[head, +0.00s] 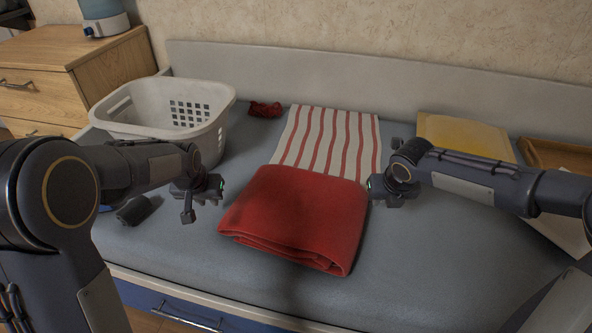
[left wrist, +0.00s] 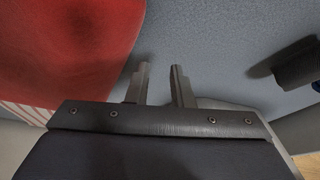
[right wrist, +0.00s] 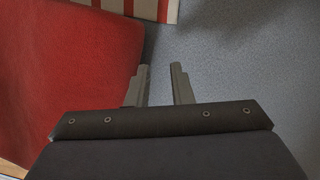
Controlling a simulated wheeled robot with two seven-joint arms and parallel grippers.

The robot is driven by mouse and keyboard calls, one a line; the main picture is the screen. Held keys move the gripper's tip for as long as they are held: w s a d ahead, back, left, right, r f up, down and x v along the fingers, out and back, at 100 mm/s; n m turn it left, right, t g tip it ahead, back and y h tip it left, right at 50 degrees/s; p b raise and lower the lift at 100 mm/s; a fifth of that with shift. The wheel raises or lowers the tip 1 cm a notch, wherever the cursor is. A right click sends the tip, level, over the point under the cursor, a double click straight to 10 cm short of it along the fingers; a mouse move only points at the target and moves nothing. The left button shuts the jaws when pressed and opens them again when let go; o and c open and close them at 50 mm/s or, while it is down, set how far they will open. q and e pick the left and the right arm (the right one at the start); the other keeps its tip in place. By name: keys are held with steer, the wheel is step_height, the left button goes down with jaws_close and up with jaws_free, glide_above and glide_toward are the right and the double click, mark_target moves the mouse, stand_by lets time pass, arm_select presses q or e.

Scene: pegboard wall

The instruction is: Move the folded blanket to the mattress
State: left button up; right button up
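The folded red blanket (head: 300,218) lies on the grey-blue mattress (head: 440,265) near the middle of its front half. Its layered fold faces the front. My left gripper (head: 203,206) is just left of the blanket, open and empty; the blanket's red side also shows in the left wrist view (left wrist: 65,50). My right gripper (head: 380,199) is at the blanket's right edge, open, with nothing between its fingers; the blanket fills the left of the right wrist view (right wrist: 65,65). Whether either gripper touches the blanket is unclear.
A red-and-white striped cloth (head: 330,140) lies directly behind the blanket. A white laundry basket (head: 130,120) stands back left, a small dark object (head: 135,210) before it. A red crumpled item (head: 264,109) lies at the back. A yellow item (head: 465,135) and wooden tray (head: 560,155) are back right.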

arm_select(q)
steer(key=v, duration=1.2)
arm_select(e)
steer(key=v, duration=1.2)
arm_select(q)
steer(key=shift+f, duration=0.1)
